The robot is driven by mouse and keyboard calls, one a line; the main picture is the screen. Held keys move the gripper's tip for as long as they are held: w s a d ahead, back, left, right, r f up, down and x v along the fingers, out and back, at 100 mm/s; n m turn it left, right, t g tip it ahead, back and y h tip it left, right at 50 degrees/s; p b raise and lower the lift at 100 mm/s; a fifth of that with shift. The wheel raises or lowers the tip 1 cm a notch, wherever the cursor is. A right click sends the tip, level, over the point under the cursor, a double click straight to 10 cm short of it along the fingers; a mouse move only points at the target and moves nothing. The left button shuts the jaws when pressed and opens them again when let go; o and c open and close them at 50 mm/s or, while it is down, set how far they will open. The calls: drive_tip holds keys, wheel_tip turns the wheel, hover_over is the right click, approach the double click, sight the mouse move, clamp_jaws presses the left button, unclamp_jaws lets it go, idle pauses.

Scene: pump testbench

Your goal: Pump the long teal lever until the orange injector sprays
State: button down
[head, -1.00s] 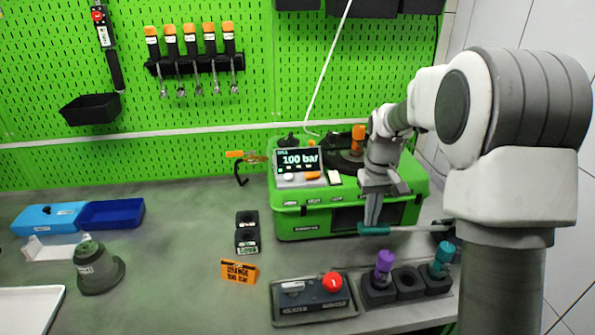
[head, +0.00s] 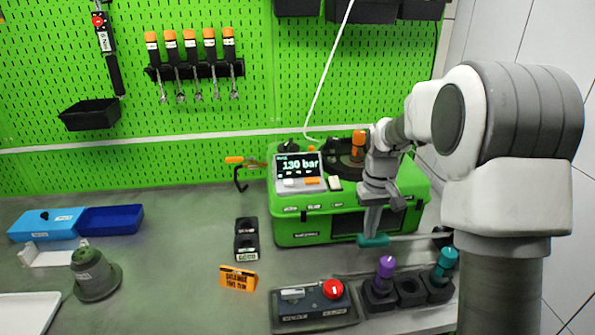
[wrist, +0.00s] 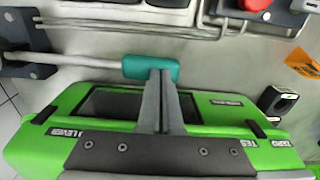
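The long lever's teal grip (head: 373,240) is in front of the green pump tester (head: 300,228), its grey rod running right. In the wrist view the teal grip (wrist: 150,68) lies across the fingertips, the rod running left to a dark pivot. My gripper (head: 371,228) points down at the grip; in the wrist view its two grey fingers (wrist: 164,78) stand close together, their tips against the grip rather than clearly around it. The orange injector (head: 359,143) stands upright on top of the tester; no spray shows. The tester's display (head: 298,165) reads 130 bar.
An orange sign (head: 238,278) seems to read orange 100 bar. A box with a red knob (head: 333,289) and a holder with purple (head: 385,266) and teal (head: 446,260) injectors stand in front.

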drive_tip(key=shift+w+d+r+p, duration=0.1)
drive_tip(key=shift+d+r+p, duration=0.1)
drive_tip(key=shift+r+p, duration=1)
drive_tip(key=shift+d+r+p, duration=0.15)
drive_tip(key=shift+r+p, duration=0.5)
drive_tip(key=shift+r, duration=0.9)
drive_tip(key=shift+f, duration=0.25)
drive_tip(key=shift+a+f+b, duration=0.2)
drive_tip(key=shift+f+b, duration=0.95)
drive_tip(key=shift+f, duration=0.5)
drive_tip(key=shift+a+f+b, duration=0.2)
drive_tip(key=shift+f+b, duration=0.9)
drive_tip(key=shift+f, duration=0.5)
drive_tip(key=shift+d+r+p, duration=0.2)
drive_tip(key=shift+r+p, duration=1.15)
drive_tip(key=shift+r, duration=0.45)
drive_tip(key=shift+d+r+p, duration=0.15)
drive_tip(key=shift+r+p, duration=1.2)
drive_tip(key=shift+r, duration=0.4)
wheel_tip(320, 180, up, 6)
drive_tip(key=p, duration=0.4)
